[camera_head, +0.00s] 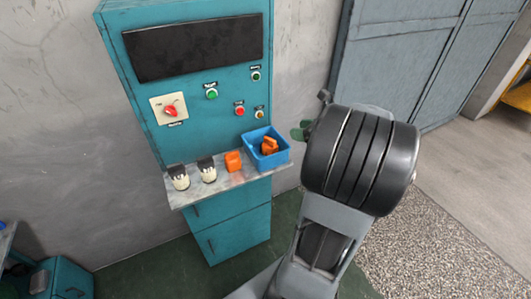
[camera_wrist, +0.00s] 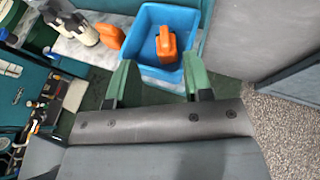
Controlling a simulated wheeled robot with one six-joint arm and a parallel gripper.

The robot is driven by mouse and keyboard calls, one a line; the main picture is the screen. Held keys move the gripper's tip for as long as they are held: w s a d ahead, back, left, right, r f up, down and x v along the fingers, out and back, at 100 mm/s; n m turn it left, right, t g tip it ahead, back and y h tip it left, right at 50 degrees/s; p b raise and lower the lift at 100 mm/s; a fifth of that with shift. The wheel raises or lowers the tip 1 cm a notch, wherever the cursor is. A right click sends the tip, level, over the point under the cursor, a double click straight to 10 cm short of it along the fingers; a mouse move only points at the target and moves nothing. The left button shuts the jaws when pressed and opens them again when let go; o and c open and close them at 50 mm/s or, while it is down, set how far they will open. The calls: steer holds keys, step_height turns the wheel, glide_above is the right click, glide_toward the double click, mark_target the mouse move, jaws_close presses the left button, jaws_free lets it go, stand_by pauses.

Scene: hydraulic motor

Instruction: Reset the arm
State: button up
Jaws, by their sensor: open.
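My gripper (camera_wrist: 158,84) is open in the wrist view, its two green fingers apart with nothing between them. The fingertips sit just in front of a blue bin (camera_wrist: 185,72) in that picture. In the head view my dark arm link hides most of the gripper; only a green finger part (camera_head: 301,131) shows to the right of the blue bin (camera_head: 282,159). An orange part (camera_head: 269,146) lies in the bin, and it also shows in the wrist view (camera_wrist: 166,45).
A teal control cabinet (camera_head: 153,98) with a red switch (camera_head: 170,111) and buttons stands against the wall. Its shelf (camera_head: 222,183) holds another orange part (camera_head: 233,161) and two black-and-white parts (camera_head: 207,169). Grey metal doors (camera_head: 410,55) stand to the right. Speckled floor (camera_head: 440,240) is clear.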

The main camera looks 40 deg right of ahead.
steer(key=shift+s+d+r, duration=0.1)
steer(key=shift+s+r, duration=0.1)
steer(key=shift+s, duration=0.2)
stand_by(0.3)
steer(key=s+a+f+n+g, duration=0.5)
steer(key=a+f+n+g, duration=0.25)
steer(key=n, duration=0.65)
steer(key=a+r+n+h, duration=0.2)
steer(key=a+n, duration=0.7)
steer(key=a+r+n+g+h, duration=0.1)
steer(key=a+r+n+h, duration=0.1)
steer(key=a+n, duration=0.7)
steer(key=shift+s+a+r+n, duration=0.3)
steer(key=shift+s+a, duration=0.1)
steer(key=shift+a, duration=0.25)
